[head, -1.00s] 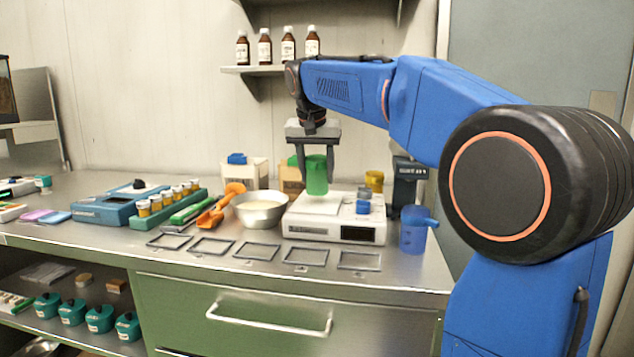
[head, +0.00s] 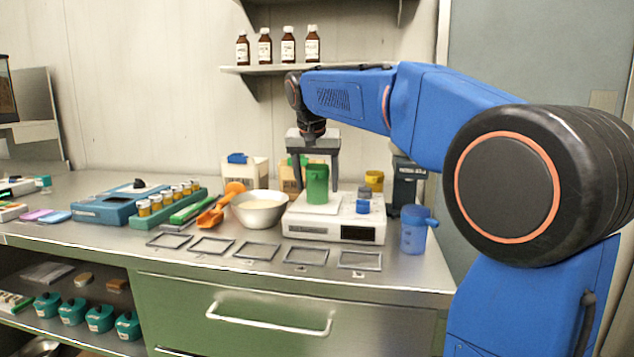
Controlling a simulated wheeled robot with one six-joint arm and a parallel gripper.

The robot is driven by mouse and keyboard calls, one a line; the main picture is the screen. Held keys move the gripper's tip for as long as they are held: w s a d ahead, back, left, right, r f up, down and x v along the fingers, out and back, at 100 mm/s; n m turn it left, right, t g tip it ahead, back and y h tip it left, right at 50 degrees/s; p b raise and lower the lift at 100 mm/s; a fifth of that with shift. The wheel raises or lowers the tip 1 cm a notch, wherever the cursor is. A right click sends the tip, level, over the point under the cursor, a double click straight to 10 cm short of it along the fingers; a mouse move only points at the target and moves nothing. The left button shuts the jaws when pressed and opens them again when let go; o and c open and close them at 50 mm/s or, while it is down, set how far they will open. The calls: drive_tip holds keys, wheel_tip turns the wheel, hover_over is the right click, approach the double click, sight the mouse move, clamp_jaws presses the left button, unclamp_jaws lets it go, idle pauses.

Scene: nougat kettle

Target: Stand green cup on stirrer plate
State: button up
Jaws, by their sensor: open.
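The green cup (head: 317,186) stands upright on the left part of the white top of the stirrer plate (head: 300,229), in the head view. My gripper (head: 316,178) points down around the cup from above. Its jaws are open, with one finger to the left of the cup and one to the right. I cannot tell whether either finger touches the cup.
A blue cup (head: 363,206) and a yellow cup (head: 374,180) are right of the green cup. A metal bowl (head: 259,220) stands close left of the plate. A blue jug (head: 413,237) stands to the right. Flat frames (head: 305,257) lie in front.

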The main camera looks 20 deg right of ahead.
drive_tip(key=v, duration=1.2)
drive_tip(key=shift+r, duration=0.2)
